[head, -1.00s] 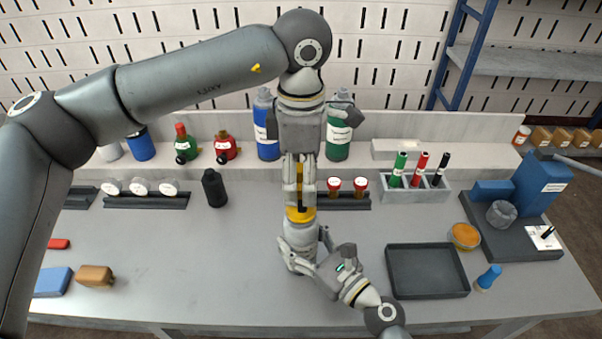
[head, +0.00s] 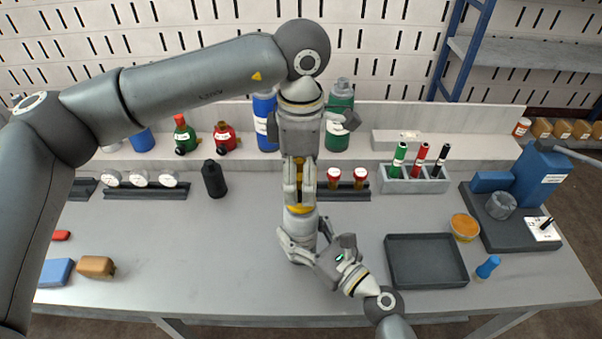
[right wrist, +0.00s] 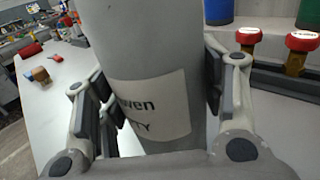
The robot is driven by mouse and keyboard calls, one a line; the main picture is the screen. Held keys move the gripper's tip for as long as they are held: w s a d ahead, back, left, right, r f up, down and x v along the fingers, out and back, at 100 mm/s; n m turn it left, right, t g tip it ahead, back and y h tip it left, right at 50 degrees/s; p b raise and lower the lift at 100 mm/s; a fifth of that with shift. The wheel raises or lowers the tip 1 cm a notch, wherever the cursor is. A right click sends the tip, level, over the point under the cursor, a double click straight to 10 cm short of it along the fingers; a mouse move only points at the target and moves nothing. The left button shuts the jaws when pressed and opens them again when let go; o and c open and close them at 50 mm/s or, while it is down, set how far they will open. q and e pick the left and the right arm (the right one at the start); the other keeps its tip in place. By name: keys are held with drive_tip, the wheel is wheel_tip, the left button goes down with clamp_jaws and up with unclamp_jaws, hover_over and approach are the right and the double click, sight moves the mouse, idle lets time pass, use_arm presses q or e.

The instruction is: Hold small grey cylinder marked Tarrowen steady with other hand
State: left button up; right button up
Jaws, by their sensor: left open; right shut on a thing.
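The small grey cylinder (head: 301,224) stands upright near the middle of the bench, with a yellow band around its shoulder and a brass-coloured fitting at its top. In the right wrist view the grey cylinder (right wrist: 150,50) fills the middle. Its white label is cut off and reads "...wen" and "...TY". My right gripper (head: 306,243) is shut on the cylinder's body, a finger on each side. My left gripper (head: 300,198) points straight down over the cylinder. Its open fingers stand on either side of the brass fitting; whether they touch it is unclear. The cylinder's lower part is partly hidden.
A dark empty tray (head: 426,282) lies right of my right gripper. Behind stand blue (head: 265,125) and green (head: 338,130) cylinders, red-capped fittings (head: 360,174) and a marker holder (head: 413,184). A black bottle (head: 214,179) stands left.

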use_arm(q)
drive_tip(key=c, duration=1.1)
drive_tip(key=n, duration=0.4)
drive_tip(key=shift+n, duration=0.3)
drive_tip(key=shift+c, duration=0.2)
drive_tip(key=shift+n, duration=0.7)
drive_tip(key=n, duration=0.2)
drive_tip(key=shift+n, duration=0.3)
drive_tip(key=n, duration=0.3)
drive_tip(key=shift+n, duration=0.3)
